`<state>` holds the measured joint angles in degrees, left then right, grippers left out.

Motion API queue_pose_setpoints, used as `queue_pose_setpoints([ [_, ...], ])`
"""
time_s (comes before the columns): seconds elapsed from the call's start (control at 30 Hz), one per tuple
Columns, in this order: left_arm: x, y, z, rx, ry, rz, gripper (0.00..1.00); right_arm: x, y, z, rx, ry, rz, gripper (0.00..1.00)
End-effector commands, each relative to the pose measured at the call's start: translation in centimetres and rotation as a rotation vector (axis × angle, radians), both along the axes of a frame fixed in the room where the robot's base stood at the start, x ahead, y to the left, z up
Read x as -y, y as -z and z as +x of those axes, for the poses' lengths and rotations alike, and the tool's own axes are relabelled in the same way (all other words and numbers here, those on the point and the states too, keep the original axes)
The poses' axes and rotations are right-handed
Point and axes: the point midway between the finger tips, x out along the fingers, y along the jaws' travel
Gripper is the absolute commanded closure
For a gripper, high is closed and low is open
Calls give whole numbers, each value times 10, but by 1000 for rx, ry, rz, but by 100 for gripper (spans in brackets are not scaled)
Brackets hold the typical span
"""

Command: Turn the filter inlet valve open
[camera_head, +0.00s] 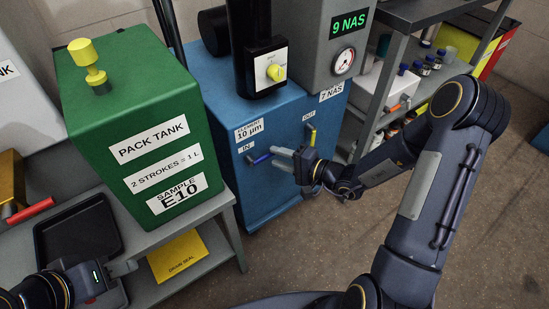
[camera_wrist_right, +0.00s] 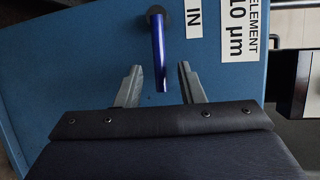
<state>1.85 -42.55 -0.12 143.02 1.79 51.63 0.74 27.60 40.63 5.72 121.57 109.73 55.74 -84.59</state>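The filter inlet valve has a blue lever (camera_head: 259,159) under the IN label (camera_head: 246,147) on the blue filter cabinet (camera_head: 275,190). In the right wrist view the blue lever (camera_wrist_right: 160,52) hangs from a dark round pivot, beside the IN label (camera_wrist_right: 193,18). My right gripper (camera_head: 280,158) is in front of the lever. In its wrist view the fingers (camera_wrist_right: 160,68) are open, one on each side of the lever's free end, with gaps on both sides. My left gripper (camera_head: 124,270) is low at the left, over the black tray's edge, away from the valve; its finger gap is unclear.
A yellow OUT valve lever (camera_head: 312,136) is right of the blue one. A shelf unit (camera_head: 385,85) stands right.

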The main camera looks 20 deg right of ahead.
Motion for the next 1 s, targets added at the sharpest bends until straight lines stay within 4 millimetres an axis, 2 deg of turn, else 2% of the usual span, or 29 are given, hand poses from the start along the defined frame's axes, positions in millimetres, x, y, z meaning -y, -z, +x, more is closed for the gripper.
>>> queue_pose_setpoints([
  [0.2,0,4,0,0,0,0,64,-13,4,14,1,-1,-1,65],
  [0.47,0,3,0,0,0,0,64,-13,4,15,-1,0,-1,65],
  [0.73,0,3,0,0,0,0,64,-13,3,14,-1,0,-1,99],
  [1.0,0,3,0,0,0,0,64,-13,4,14,0,0,0,100],
])
